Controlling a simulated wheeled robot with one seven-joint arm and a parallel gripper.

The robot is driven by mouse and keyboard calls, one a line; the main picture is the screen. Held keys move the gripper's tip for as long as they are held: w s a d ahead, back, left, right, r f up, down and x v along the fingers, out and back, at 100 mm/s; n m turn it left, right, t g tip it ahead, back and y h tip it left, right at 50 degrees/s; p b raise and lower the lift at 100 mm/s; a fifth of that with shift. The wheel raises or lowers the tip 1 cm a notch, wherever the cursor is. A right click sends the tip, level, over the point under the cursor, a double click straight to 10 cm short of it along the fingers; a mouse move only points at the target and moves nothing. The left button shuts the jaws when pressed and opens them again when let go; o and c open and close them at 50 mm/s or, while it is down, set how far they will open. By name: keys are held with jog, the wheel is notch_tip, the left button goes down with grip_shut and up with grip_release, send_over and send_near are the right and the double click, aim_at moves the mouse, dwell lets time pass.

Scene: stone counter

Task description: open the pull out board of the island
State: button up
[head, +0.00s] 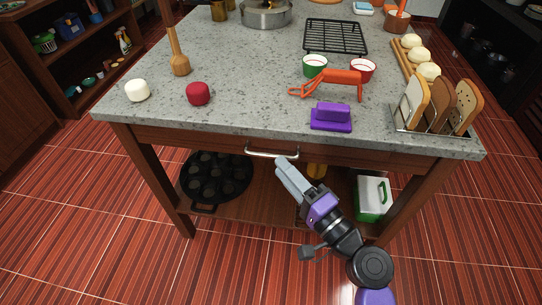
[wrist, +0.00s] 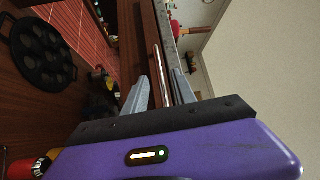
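The island's pull out board shows as a wooden front panel (head: 215,141) under the stone top. It looks flush with the frame. A silver bar handle (head: 262,154) is on the panel's middle, and it also shows in the wrist view (wrist: 156,55). My gripper (head: 281,161) is at the right part of the handle. In the wrist view my gripper (wrist: 160,88) is open, with one finger on each side of the bar. I cannot tell whether the fingers touch it.
The stone top (head: 240,75) holds a purple butter dish (head: 331,118), a toast rack (head: 438,106) and bowls. On the lower shelf are a dark muffin pan (head: 215,175) and a green and white box (head: 372,198). The red floor in front is clear.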

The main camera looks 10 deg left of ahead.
aim_at(271, 154)
jog(key=shift+x, duration=2.8)
grip_shut()
jog(key=shift+d, duration=0.1)
